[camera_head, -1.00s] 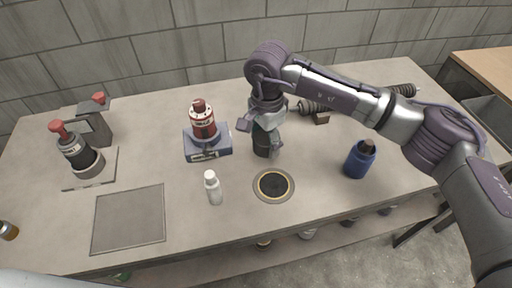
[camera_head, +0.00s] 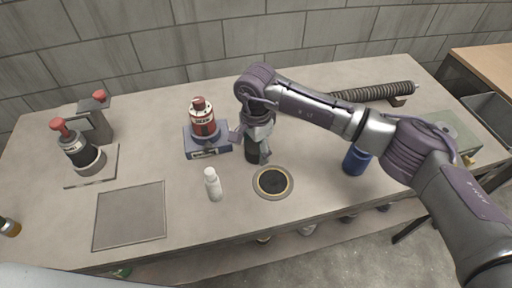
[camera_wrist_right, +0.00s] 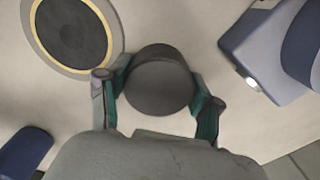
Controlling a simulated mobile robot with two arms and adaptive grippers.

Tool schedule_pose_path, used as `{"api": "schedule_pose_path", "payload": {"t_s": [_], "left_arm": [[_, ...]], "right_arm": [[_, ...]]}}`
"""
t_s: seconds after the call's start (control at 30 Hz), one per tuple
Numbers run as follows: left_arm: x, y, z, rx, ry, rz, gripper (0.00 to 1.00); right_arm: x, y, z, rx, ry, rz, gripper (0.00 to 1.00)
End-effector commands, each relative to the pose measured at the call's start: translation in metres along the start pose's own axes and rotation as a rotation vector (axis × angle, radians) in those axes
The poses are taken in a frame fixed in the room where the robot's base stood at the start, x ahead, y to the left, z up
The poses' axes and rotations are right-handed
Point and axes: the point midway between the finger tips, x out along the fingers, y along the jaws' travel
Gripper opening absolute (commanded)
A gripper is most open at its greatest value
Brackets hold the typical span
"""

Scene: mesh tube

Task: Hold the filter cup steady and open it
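A dark cylindrical cup (camera_head: 254,152), which looks like the filter cup, is at the middle of the counter. My right gripper (camera_head: 251,147) points down over it, with fingers on either side. In the right wrist view the cup's round dark top (camera_wrist_right: 158,85) sits between the two green-padded fingers (camera_wrist_right: 160,95), which appear to press its sides. The cup's upper part is hidden by the gripper in the head view, and I cannot tell whether it touches the counter. My left gripper is not in view.
A round black pad with a yellow ring (camera_head: 273,182) lies just front-right of the cup. A red canister on a blue base (camera_head: 207,143) is close left. A white bottle (camera_head: 213,186) stands front-left, a blue bottle (camera_head: 355,160) right. A ribbed tube (camera_head: 375,92) lies behind my arm.

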Motion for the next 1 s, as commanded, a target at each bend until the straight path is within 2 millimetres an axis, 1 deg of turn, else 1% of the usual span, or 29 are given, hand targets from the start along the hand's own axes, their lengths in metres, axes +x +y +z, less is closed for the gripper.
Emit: {"api": "schedule_pose_path", "payload": {"t_s": [0.03, 0.1, 0.13, 0.4, 0.53, 0.57, 0.67, 0.9, 1.0], "left_arm": [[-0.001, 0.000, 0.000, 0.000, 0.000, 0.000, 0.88], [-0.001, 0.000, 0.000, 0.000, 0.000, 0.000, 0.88], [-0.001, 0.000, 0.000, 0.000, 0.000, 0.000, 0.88], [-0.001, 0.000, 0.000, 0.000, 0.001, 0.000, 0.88], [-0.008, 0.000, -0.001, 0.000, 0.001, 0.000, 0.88], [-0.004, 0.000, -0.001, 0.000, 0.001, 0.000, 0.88], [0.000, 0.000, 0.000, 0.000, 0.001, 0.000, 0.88], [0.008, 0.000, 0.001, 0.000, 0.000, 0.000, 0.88], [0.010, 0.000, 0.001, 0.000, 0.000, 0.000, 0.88]], "right_arm": [[0.000, 0.000, 0.000, 0.000, 0.000, 0.000, 0.75], [0.000, 0.000, 0.000, 0.000, 0.000, 0.000, 0.87], [0.000, 0.000, 0.000, 0.000, 0.000, 0.000, 0.88], [0.000, 0.000, 0.000, 0.001, 0.000, 0.001, 0.88], [-0.007, 0.000, 0.000, 0.001, 0.000, 0.001, 0.88], [-0.008, 0.000, -0.001, 0.000, 0.001, -0.001, 0.88], [-0.023, -0.001, -0.001, 0.000, 0.003, -0.005, 0.88], [-0.076, -0.001, -0.001, 0.000, 0.003, -0.004, 0.88], [-0.095, -0.001, -0.001, 0.001, 0.002, -0.003, 0.88]]}}
